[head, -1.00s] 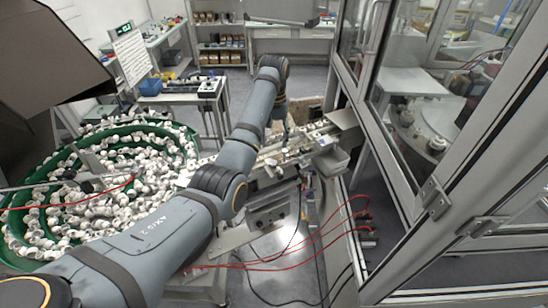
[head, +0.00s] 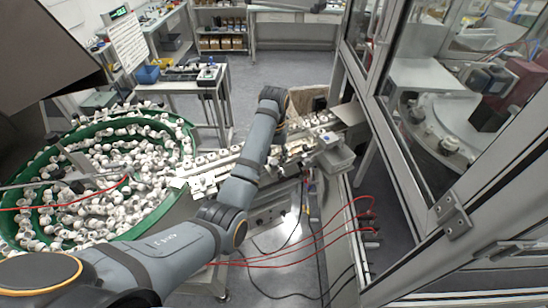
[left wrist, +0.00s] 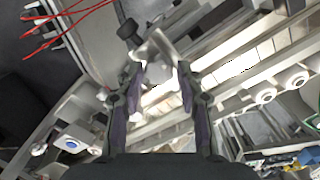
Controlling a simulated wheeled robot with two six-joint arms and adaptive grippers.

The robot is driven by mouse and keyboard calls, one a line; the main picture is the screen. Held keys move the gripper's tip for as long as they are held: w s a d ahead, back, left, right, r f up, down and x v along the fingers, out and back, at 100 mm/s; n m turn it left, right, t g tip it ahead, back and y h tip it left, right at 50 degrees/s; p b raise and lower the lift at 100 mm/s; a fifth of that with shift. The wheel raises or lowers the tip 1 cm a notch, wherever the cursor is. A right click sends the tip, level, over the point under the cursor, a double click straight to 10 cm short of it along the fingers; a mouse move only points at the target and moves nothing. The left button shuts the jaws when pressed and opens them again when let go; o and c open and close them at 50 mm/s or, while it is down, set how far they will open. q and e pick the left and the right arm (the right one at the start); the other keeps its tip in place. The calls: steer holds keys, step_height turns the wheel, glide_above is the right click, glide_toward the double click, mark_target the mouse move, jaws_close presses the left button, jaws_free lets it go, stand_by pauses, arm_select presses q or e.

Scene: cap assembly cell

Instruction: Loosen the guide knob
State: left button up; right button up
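A black knob (left wrist: 128,31) with a thin stem shows at the upper middle of the left wrist view, beside a pale metal bracket (left wrist: 160,48). It looks like the guide knob. My left gripper (left wrist: 159,74) is open, with its two dark fingers apart and nothing held between them. The knob lies beyond and a little left of the fingertips, apart from them. In the head view my left arm reaches over the conveyor guide rail (head: 225,155), and its wrist hides most of the gripper and the knob. My right gripper is not in view.
A green bowl feeder (head: 188,145) full of white caps stands at the left. A glazed machine frame (head: 400,165) rises close on the right. Red hoses (head: 320,235) and black cables hang below the conveyor. White caps sit along the rail.

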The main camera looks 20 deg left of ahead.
arm_select(q)
steer(key=shift+w, duration=0.1)
steer(key=shift+c, duration=1.1)
jaws_close()
steer(key=shift+n, duration=1.6)
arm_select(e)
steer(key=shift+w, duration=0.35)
arm_select(q)
steer(key=o, duration=0.7)
jaws_free()
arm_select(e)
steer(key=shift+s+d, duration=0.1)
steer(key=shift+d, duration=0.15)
